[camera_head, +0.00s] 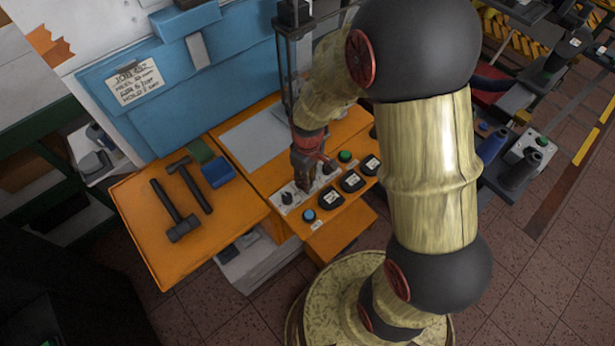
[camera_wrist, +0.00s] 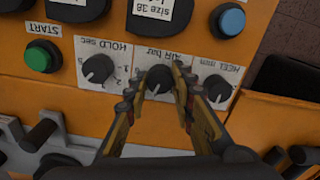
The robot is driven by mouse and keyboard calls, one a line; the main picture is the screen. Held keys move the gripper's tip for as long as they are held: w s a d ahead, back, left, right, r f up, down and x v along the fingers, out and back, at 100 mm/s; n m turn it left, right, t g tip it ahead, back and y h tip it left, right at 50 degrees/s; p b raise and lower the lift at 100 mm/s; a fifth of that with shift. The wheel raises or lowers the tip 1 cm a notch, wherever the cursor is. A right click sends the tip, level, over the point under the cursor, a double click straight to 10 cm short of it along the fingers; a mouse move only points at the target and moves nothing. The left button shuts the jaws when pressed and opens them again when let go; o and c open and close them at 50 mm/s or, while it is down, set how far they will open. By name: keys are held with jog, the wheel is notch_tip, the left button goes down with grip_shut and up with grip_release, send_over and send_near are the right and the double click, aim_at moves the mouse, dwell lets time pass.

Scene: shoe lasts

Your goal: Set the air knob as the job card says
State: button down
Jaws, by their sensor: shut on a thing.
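The air knob (camera_wrist: 158,80) is a round black knob on a white plate marked "AIR bar" in the wrist view. My gripper (camera_wrist: 159,88) is at this knob, one finger on each side, shut on it. The fingers and knob hide part of the scale. In the head view my gripper (camera_head: 305,178) points down at the orange control panel (camera_head: 330,213). The job card (camera_head: 134,83) is a white sheet on the blue machine housing. Its handwriting has several lines, including one for air, but the values are too small to read surely.
The hold knob (camera_wrist: 97,68) and the heel knob (camera_wrist: 217,88) flank the air knob closely. A green start button (camera_wrist: 42,57), a blue button (camera_wrist: 227,20) and dark displays (camera_wrist: 154,15) are nearby. Hammers (camera_head: 177,212) lie on the orange side table (camera_head: 230,243).

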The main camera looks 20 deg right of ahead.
jog(key=m+p, duration=0.2)
jog(key=m, duration=0.3)
jog(key=shift+m, duration=0.3)
dwell(0.4)
jog(key=c, duration=1.5)
grip_release()
notch_tip(320, 180, up, 12)
